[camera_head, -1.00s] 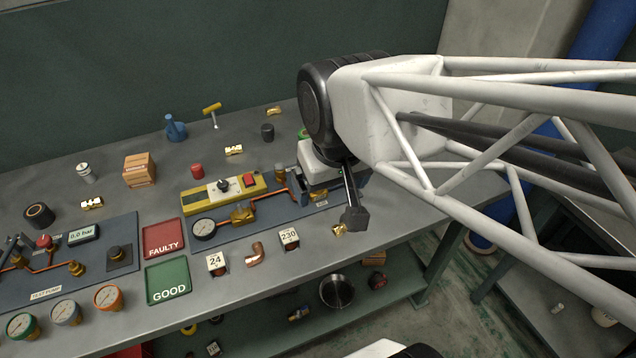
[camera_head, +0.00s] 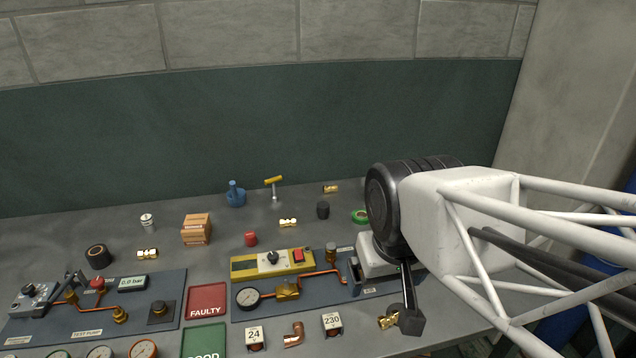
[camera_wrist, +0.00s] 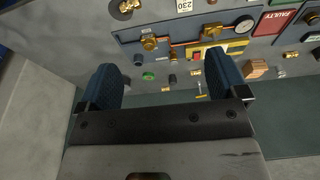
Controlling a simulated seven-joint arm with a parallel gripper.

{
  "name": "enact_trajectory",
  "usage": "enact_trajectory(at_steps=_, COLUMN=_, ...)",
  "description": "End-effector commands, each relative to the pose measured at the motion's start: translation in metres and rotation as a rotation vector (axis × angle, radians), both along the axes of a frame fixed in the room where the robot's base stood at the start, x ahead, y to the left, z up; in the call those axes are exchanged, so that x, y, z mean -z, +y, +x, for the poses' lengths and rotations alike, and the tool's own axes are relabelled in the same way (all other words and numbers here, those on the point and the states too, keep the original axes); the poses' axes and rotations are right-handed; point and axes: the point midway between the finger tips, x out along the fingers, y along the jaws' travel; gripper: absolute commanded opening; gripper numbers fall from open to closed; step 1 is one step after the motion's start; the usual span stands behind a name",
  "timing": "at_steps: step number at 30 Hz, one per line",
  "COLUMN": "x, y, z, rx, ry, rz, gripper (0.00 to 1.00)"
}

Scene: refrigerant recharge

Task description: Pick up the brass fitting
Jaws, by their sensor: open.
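Several small brass fittings lie on the grey bench. One brass fitting (camera_head: 388,321) is near the front edge, right of the 230 tag, partly hidden by my gripper. In the wrist view this fitting (camera_wrist: 127,6) is at the top edge, beyond the left finger. Others lie at the left (camera_head: 148,254), in the middle (camera_head: 288,223) and at the back (camera_head: 330,188). My gripper (camera_wrist: 163,62) is open, with nothing between its two blue-grey fingers. In the head view one dark finger (camera_head: 410,318) shows, appearing just right of the front fitting; the gap between them is unclear.
A red FAULTY tray (camera_head: 206,300), green GOOD tray (camera_head: 204,342) and copper elbow (camera_head: 294,336) lie left of the gripper.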

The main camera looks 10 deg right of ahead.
Motion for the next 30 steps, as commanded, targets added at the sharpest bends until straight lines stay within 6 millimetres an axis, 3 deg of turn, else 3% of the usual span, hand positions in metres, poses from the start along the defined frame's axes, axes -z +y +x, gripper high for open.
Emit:
enact_trajectory(at_steps=12, x=0.0000, y=0.0000, z=0.0000, rx=0.000, ry=0.000, rz=0.000, gripper=0.91)
enact_trajectory(at_steps=17, x=0.0000, y=0.0000, z=0.0000, rx=0.000, ry=0.000, rz=0.000, gripper=0.68)
enact_trajectory(at_steps=30, x=0.0089, y=-0.0037, z=0.0076, rx=-0.006, ry=0.015, rz=-0.008, gripper=0.68)
